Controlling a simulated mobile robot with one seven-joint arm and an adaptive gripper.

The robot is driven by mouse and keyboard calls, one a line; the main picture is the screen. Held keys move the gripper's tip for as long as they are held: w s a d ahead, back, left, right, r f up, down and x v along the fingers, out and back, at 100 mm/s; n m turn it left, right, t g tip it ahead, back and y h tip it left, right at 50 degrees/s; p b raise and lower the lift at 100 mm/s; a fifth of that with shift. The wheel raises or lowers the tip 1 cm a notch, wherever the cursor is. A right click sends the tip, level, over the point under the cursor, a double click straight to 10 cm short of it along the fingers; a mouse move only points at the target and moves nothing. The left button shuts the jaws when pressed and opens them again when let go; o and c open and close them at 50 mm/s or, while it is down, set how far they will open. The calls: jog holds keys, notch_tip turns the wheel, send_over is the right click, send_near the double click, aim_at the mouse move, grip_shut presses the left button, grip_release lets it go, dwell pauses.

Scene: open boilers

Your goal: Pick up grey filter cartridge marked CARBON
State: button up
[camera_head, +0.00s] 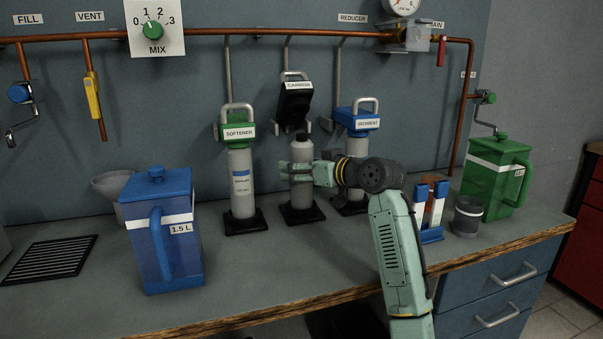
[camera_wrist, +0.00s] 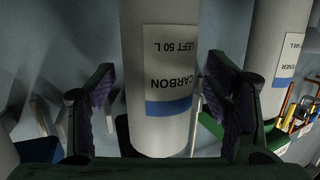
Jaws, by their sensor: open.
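The grey filter cartridge marked CARBON (camera_head: 301,155) stands upright on a black base (camera_head: 302,214) on the counter, below the black CARBON head (camera_head: 295,99) on the wall. In the wrist view the cartridge (camera_wrist: 160,112) fills the middle, its white and blue label reading upside down. My gripper (camera_head: 300,172) is at the cartridge; in the wrist view my gripper (camera_wrist: 163,100) has one finger on each side of it, with small gaps visible. The jaws are open. The head view hides part of the cartridge behind the fingers.
The SOFTENER cartridge (camera_head: 241,185) stands close on the left, and the SEDIMENT unit (camera_head: 356,147) close on the right, partly behind my wrist. A blue jug (camera_head: 180,260) is at the left. A green container (camera_head: 485,190) and a dark cup (camera_head: 466,216) are at the right.

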jog(key=shift+w+a, duration=0.1)
jog(key=shift+c, duration=0.5)
grip_shut()
dwell(0.5)
